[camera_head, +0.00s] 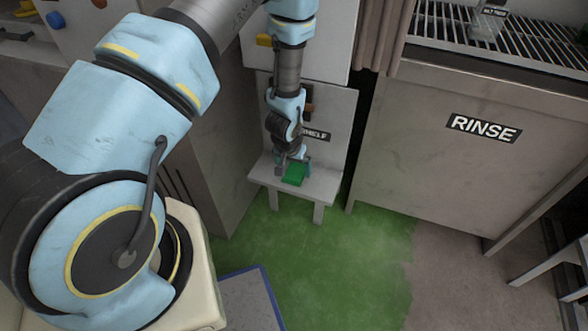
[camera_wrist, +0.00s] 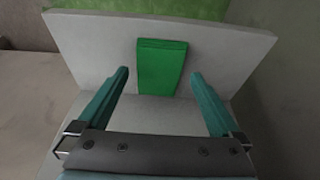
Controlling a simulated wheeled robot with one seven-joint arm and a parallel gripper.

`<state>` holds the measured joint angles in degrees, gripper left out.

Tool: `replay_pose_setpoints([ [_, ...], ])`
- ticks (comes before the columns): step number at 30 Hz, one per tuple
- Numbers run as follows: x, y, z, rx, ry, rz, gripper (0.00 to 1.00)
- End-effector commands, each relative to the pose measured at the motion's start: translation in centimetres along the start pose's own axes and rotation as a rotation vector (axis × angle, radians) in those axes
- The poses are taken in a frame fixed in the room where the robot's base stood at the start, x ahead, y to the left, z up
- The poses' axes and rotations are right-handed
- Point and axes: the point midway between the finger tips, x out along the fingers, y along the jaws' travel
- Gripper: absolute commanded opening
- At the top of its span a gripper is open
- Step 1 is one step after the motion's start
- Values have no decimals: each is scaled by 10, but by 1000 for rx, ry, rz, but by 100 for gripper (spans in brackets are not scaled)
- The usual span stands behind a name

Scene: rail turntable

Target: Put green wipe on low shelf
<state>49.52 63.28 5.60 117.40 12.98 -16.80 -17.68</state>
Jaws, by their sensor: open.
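The green wipe (camera_head: 294,174) lies flat on the low shelf (camera_head: 322,187), a small white bench against the wall with a label partly reading "SHELF" behind it. In the wrist view the green wipe (camera_wrist: 161,66) rests on the pale shelf top (camera_wrist: 90,50). My gripper (camera_head: 292,166) is just above the shelf at the wipe. In the wrist view my gripper (camera_wrist: 160,78) is open, with its two teal fingers apart on either side of the wipe's near end and not touching it. Most of the wipe shows clear of the fingers.
A counter marked "RINSE" (camera_head: 484,128) with a metal rack (camera_head: 500,38) stands to the right. A grey cabinet side (camera_head: 205,150) is close on the left. Green floor (camera_head: 340,260) in front of the shelf is open. A white stool-like piece (camera_head: 560,265) stands at the far right.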

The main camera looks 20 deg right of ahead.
Motion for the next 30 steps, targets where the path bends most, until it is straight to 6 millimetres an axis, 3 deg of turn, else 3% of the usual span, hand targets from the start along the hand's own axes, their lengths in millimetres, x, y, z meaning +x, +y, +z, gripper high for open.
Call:
replay_pose_setpoints([
  [13, -88, 0, 0, -1, 2, 1, 100],
  [19, -107, 0, 0, 0, 0, 0, 100],
  [26, -111, -1, 0, -2, -1, -1, 100],
  [30, -131, -23, -3, -51, -4, -19, 100],
])
